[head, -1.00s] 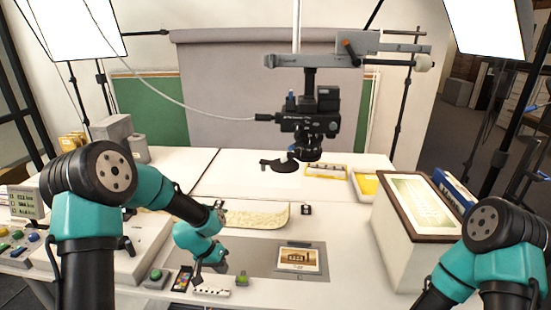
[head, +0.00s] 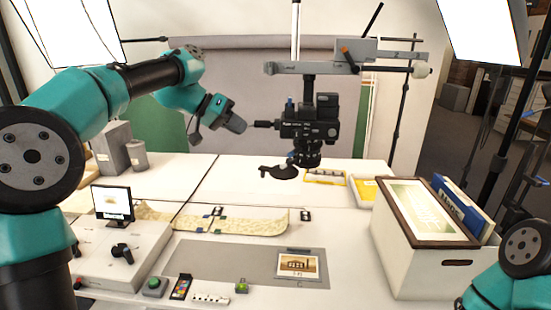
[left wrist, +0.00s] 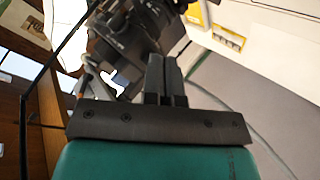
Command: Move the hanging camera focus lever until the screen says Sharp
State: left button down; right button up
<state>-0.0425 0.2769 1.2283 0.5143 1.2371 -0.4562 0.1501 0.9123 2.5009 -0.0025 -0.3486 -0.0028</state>
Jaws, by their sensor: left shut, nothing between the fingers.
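The hanging camera (head: 310,125) is black and hangs from a grey arm above the table. A small blue-tipped lever (head: 291,157) shows low at its lens, and another blue part (head: 290,104) sticks up on its left side. My left gripper (head: 238,122) is raised just left of the camera, shut and empty. My right gripper is out of view.
A box of framed prints (head: 425,262) stands at right. A small picture (head: 299,265) lies on a grey mat (head: 215,262). A curved black piece (head: 278,172) is below the camera. Yellow trays (head: 326,176) lie at the back.

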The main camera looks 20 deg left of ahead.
pick_arm(q)
send_near(289, 164)
jog(key=x, duration=0.4)
jog(key=shift+w+f, duration=0.3)
jog(key=shift+w, duration=0.15)
jog(key=shift+s+d+f, duration=0.15)
jog(key=shift+d+f, duration=0.05)
jog(key=shift+f, duration=0.15)
